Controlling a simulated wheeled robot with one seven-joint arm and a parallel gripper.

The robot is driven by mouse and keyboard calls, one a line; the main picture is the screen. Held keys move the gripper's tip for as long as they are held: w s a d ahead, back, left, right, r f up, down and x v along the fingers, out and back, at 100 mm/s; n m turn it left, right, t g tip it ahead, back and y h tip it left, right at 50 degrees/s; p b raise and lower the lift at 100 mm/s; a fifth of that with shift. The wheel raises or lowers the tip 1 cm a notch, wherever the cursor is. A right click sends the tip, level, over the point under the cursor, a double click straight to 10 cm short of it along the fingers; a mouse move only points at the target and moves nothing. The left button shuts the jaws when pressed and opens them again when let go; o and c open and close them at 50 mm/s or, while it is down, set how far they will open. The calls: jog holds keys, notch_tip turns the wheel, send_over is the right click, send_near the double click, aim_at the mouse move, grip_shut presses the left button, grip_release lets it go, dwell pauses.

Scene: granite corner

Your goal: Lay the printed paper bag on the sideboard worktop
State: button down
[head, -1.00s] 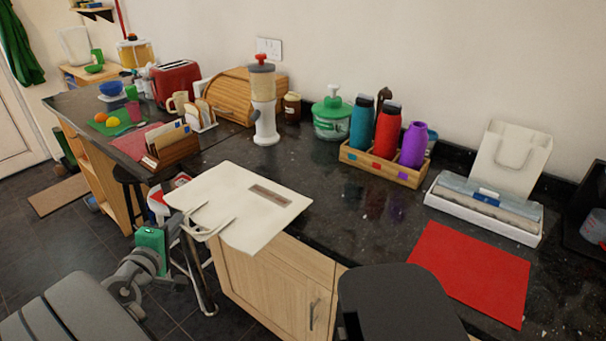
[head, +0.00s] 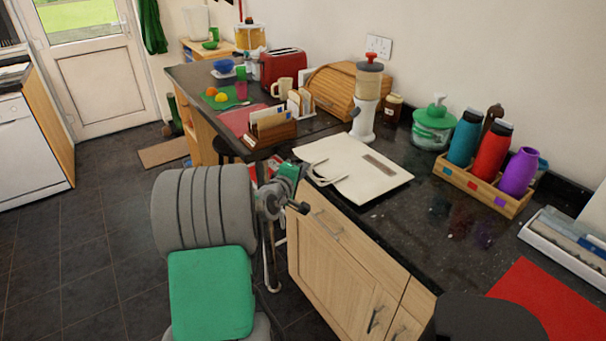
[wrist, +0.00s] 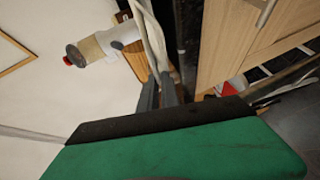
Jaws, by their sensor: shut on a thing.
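The printed paper bag (head: 345,168) is a flat cream sheet with pale handles and a brown printed strip. In the head view it is level over the dark sideboard worktop (head: 425,215), near its front edge. My gripper (head: 303,178) is at the bag's left, handle end. In the wrist view my gripper (wrist: 160,92) is shut on the bag (wrist: 150,35), which shows nearly edge-on. I cannot tell whether the bag's underside touches the worktop.
A white-and-red dispenser (head: 367,100) and a wooden bread bin (head: 342,92) stand behind the bag. A letter rack (head: 272,128) is at its left. A bottle crate (head: 480,185) and a red mat (head: 555,300) are at the right. Dark worktop between is clear.

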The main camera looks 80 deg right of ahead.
notch_tip(320, 180, down, 2)
jog(key=c, duration=1.6)
grip_release()
jog(key=shift+r, duration=0.1)
jog(key=v, duration=1.2)
jog(key=w+a+f+t+y, duration=0.3)
jog(key=w+a+y, duration=0.1)
jog(key=w+a, duration=0.7)
jog(key=w+a+f+t+y, duration=0.2)
jog(key=w+a+t+y, duration=0.2)
jog(key=w+a, duration=0.65)
jog(key=s+a+n+y, duration=0.1)
jog(key=a+y, duration=0.1)
jog(key=a, duration=0.7)
jog(key=s+a+n+g+y, duration=0.1)
jog(key=a+y, duration=0.1)
jog(key=a, duration=0.8)
jog(key=s+a+n+y+b, duration=0.1)
jog(key=a+y, duration=0.2)
jog(key=a, duration=0.7)
jog(key=shift+s+a+f+n+g, duration=0.15)
jog(key=shift+s+f+n+g, duration=0.15)
jog(key=shift+n+g, duration=0.1)
